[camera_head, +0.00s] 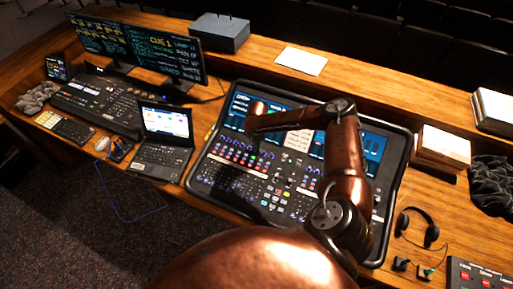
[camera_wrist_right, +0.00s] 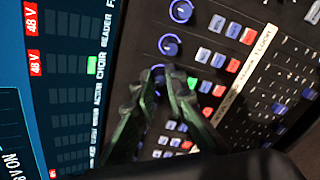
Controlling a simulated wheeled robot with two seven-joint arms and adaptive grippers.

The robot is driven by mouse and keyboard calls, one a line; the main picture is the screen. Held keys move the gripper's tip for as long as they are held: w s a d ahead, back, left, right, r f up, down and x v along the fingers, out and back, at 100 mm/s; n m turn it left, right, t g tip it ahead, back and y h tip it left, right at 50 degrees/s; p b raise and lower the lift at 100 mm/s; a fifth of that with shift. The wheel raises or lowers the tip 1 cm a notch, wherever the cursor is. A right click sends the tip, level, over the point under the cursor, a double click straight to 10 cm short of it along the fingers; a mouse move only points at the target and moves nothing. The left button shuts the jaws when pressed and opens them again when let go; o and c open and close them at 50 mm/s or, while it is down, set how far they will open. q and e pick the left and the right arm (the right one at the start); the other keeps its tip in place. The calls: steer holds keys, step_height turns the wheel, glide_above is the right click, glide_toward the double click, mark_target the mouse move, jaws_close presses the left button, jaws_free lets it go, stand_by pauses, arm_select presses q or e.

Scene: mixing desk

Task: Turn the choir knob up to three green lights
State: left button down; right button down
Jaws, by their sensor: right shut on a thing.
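The mixing console (camera_head: 233,185) stands in the middle of the desk. My right arm reaches over it, and its wrist hides part of the console's screen and upper controls in the head view. In the right wrist view my right gripper (camera_wrist_right: 156,78) is shut on the choir knob (camera_wrist_right: 158,69), a small knob in the column beside the screen. The fingers hide most of this knob. The screen strip beside it reads CHOIR (camera_wrist_right: 101,64), with one green light (camera_wrist_right: 92,65) lit. My left gripper is not in view.
Another knob with a blue ring (camera_wrist_right: 169,45) sits close by in the same column. Lit buttons (camera_wrist_right: 219,60) are beside the knobs. A laptop (camera_head: 164,138) stands left of the console, and headphones (camera_head: 417,227) and stacked books (camera_head: 442,149) lie to its right.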

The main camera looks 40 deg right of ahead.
steer(key=m+p, duration=0.2)
steer(key=p, duration=0.1)
steer(key=shift+r+m, duration=0.1)
steer(key=shift+m, duration=0.3)
steer(key=shift+m+p, duration=1.3)
steer(key=shift+m, duration=0.4)
steer(key=c, duration=2)
jaws_free()
steer(key=shift+o, duration=0.2)
